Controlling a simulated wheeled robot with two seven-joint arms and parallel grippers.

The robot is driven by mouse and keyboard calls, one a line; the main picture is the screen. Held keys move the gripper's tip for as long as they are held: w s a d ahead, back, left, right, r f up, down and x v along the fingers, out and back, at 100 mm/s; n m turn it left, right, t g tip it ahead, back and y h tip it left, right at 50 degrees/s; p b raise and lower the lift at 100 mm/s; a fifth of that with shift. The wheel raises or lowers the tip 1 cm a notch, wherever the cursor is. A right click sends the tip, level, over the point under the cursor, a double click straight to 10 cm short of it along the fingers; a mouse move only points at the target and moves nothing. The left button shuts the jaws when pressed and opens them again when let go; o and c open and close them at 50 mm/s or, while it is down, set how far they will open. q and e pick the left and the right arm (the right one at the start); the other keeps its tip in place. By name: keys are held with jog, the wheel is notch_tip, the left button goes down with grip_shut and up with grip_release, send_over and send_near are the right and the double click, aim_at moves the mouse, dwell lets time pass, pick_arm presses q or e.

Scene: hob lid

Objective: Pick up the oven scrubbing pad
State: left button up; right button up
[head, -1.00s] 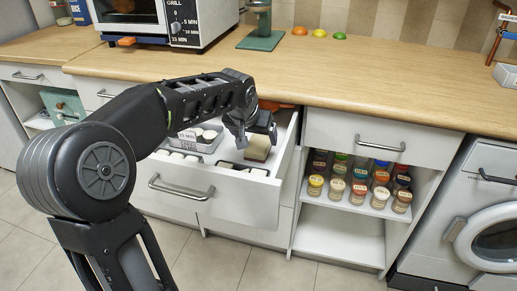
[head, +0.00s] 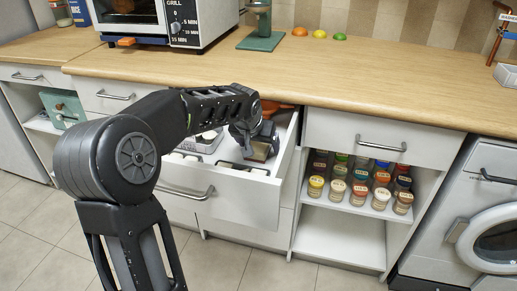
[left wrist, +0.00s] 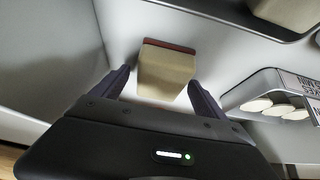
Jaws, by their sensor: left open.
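The scrubbing pad (left wrist: 166,72), a cream block with a dark red layer along one edge, is in the open drawer (head: 247,201). In the left wrist view it lies between and just beyond the two fingertips of my left gripper (left wrist: 160,85). The fingers are open, and I cannot tell whether they touch the pad. In the head view the left gripper (head: 256,146) is down in the drawer's right part, and the pad (head: 260,151) shows partly behind it. My right gripper is not in view.
A grey tray with white round items (left wrist: 272,106) is beside the pad in the drawer. The worktop edge (head: 330,107) overhangs the back of the drawer. The drawer's side wall (head: 287,147) is close to my gripper. Spice jars (head: 360,185) fill a shelf at the right.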

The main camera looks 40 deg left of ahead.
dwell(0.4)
pick_arm(q)
jog(key=c, duration=1.4)
jog(key=shift+r, duration=0.2)
notch_tip(320, 180, up, 28)
jog(key=p, duration=0.7)
jog(key=shift+f+p, duration=0.15)
jog(key=shift+p, duration=0.2)
